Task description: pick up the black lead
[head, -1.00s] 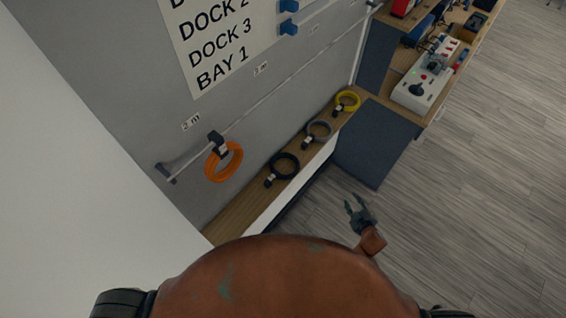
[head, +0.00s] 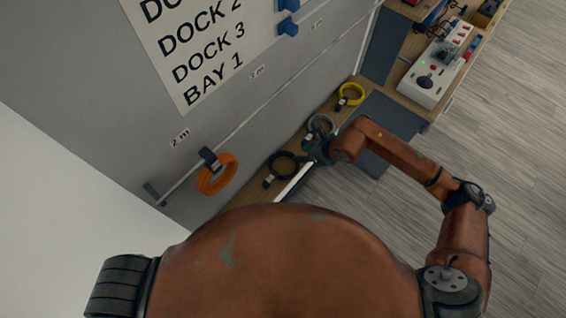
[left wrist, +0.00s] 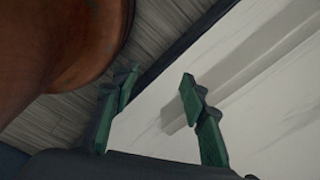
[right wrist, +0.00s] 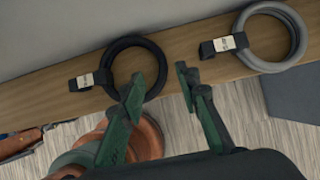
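The black lead (head: 284,166) is a coiled ring with a pale-tagged strap, lying on the narrow wooden shelf along the wall. It also shows in the right wrist view (right wrist: 115,44). My right gripper (head: 311,156) is over the shelf, beside the black lead and near the grey lead (head: 321,127). In the right wrist view its fingers (right wrist: 157,80) are apart with nothing held between them, and one fingertip overlaps the black ring's lower edge; contact cannot be told. My left gripper (left wrist: 154,82) is open and empty in front of a white panel, out of the head view.
The orange lead (head: 216,178) hangs on a wall hook. The yellow lead (head: 351,95) lies farther along the wooden shelf (right wrist: 180,50). A bench with a white control box (head: 434,75) stands beyond. The floor at right is clear.

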